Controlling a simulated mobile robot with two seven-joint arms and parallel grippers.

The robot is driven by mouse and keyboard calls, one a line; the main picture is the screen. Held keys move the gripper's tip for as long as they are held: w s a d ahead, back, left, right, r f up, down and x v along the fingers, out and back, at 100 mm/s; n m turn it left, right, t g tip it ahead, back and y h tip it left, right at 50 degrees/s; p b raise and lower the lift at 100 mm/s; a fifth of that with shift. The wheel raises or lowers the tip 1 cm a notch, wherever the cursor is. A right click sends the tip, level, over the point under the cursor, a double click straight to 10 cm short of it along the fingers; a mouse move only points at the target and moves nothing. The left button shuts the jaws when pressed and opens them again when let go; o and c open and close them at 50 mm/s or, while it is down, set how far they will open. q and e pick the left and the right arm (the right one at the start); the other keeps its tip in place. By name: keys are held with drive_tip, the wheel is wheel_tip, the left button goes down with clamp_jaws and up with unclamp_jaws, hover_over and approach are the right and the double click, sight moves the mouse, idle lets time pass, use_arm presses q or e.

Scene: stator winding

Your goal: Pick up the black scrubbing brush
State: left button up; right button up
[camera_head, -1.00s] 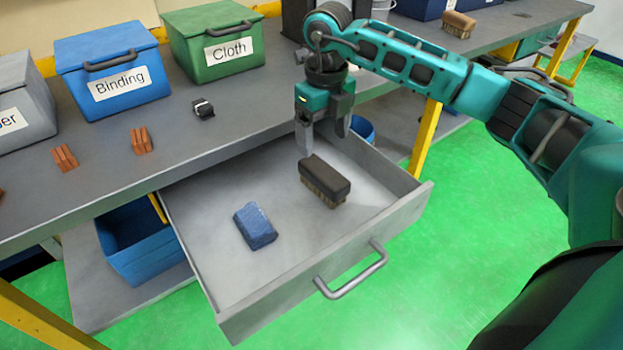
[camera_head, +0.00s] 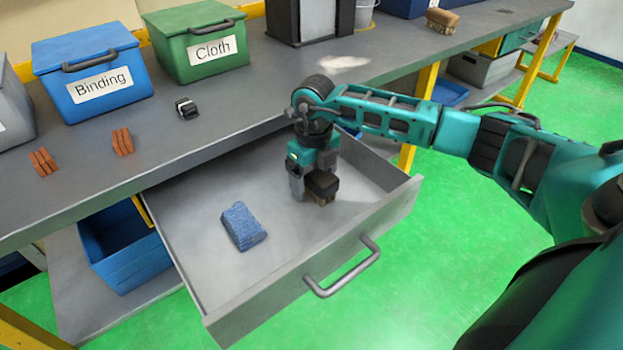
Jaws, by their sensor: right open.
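The black scrubbing brush (camera_head: 323,184) lies in the open grey drawer (camera_head: 262,289), bristles down, in its right half. Part of it is hidden by my right gripper (camera_head: 311,189). My right gripper points down at the brush with its jaws open. One finger shows just left of the brush; the other finger is mostly hidden. I cannot tell whether the fingers touch the brush. My left gripper is out of view.
A blue sponge-like block (camera_head: 242,226) lies in the drawer left of the brush. The drawer's front wall and handle (camera_head: 343,268) stand close by. On the workbench are a Binding box (camera_head: 95,70), a Cloth box (camera_head: 196,42) and a brown brush (camera_head: 441,21).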

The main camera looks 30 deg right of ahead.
drive_tip(key=shift+f, duration=0.1)
drive_tip(key=shift+c, duration=0.3)
drive_tip(key=c, duration=1.1)
wheel_tip(320, 180, up, 12)
drive_tip(key=shift+p, duration=1.05)
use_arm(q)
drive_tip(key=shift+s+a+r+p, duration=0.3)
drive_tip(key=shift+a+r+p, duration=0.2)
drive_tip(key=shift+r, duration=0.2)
use_arm(e)
drive_tip(key=shift+r, duration=4.05)
